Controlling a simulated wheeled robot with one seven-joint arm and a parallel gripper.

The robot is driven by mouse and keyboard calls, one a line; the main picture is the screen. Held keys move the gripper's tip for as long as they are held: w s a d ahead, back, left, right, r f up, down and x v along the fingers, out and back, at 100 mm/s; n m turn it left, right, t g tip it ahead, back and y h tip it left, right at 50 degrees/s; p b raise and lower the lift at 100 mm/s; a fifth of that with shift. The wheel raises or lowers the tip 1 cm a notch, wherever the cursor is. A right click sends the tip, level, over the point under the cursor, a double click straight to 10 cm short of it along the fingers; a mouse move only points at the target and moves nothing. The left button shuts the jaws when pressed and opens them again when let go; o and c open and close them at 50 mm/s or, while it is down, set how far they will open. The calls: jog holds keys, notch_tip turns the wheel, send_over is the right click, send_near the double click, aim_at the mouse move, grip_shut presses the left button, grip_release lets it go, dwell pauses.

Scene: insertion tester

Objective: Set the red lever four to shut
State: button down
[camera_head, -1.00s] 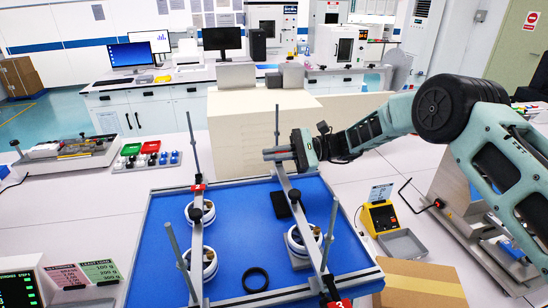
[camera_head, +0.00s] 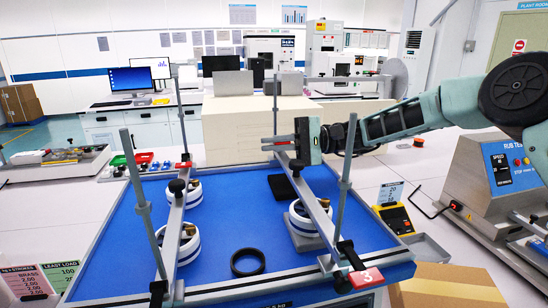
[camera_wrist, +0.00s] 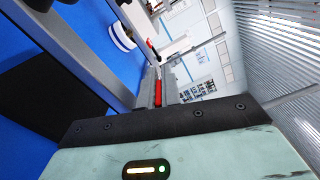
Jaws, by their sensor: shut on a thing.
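My gripper (camera_head: 265,143) is at the far end of the right-hand beam (camera_head: 311,203), its fingers pointing left. In the wrist view the fingers are shut on a small red lever (camera_wrist: 158,93). Another red lever with a "3" (camera_head: 366,278) is at the near end of the same beam. A further red lever (camera_head: 183,165) is at the far end of the left beam (camera_head: 174,226); a red piece farther off also shows in the wrist view (camera_wrist: 151,45).
Upright posts (camera_head: 345,190) stand at the beam ends. White round holders (camera_head: 179,243) sit under the beams on the blue platform (camera_head: 222,205). A black ring (camera_head: 247,262) and a dark pad (camera_head: 285,188) lie there. A yellow-and-black device (camera_head: 396,218) stands to the right.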

jog(key=shift+f+n+b, duration=0.1)
jog(key=shift+n+b, duration=0.3)
